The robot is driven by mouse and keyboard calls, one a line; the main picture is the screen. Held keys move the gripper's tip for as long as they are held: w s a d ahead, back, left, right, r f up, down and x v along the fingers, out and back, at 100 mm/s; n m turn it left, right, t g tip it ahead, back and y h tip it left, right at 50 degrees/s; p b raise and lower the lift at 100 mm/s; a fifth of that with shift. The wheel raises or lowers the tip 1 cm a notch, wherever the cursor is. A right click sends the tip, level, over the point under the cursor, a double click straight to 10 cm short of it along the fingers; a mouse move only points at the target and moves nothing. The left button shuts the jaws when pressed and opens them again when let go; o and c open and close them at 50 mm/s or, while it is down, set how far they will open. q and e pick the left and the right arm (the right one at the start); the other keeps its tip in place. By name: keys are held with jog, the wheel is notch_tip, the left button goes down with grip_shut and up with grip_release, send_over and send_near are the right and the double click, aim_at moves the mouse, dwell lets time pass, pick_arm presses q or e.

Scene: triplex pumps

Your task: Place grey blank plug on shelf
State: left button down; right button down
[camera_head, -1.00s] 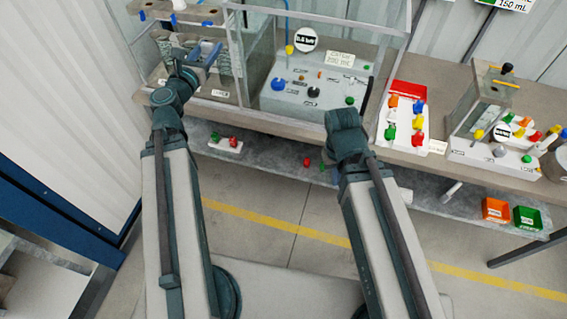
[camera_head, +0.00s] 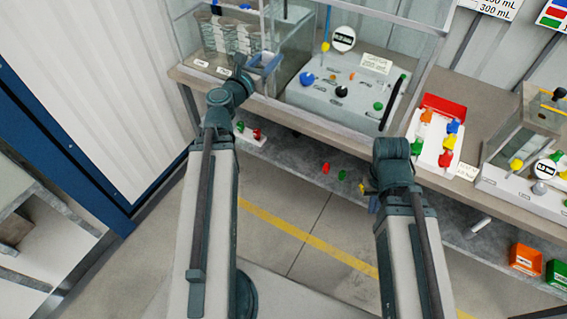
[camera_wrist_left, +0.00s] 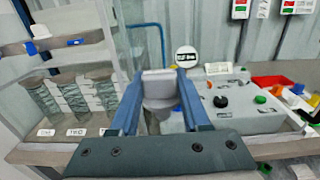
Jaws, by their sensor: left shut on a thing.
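The grey blank plug (camera_wrist_left: 158,88) is between the blue fingers of my left gripper (camera_wrist_left: 158,78) in the left wrist view, upright and held in the air. In the head view the left gripper (camera_head: 264,63) is in front of the glass case, and the plug cannot be made out there. A shelf (camera_wrist_left: 85,42) with a blue and a white piece on it is at the upper left of the wrist view, left of the gripper. My right arm ends low before the bench in the head view; its fingers are mostly hidden behind the wrist.
A grey control panel (camera_head: 340,95) with coloured knobs is to the right. A white tray (camera_head: 432,150) holds coloured plugs. Red and green pieces lie on the lower ledge. Glass edges (camera_wrist_left: 122,50) are close to the left gripper.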

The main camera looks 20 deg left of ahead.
pick_arm(q)
notch_tip(320, 180, down, 55)
jog(key=s+a+b, duration=0.1)
jog(key=b, duration=5.1)
jog(key=shift+a, duration=0.15)
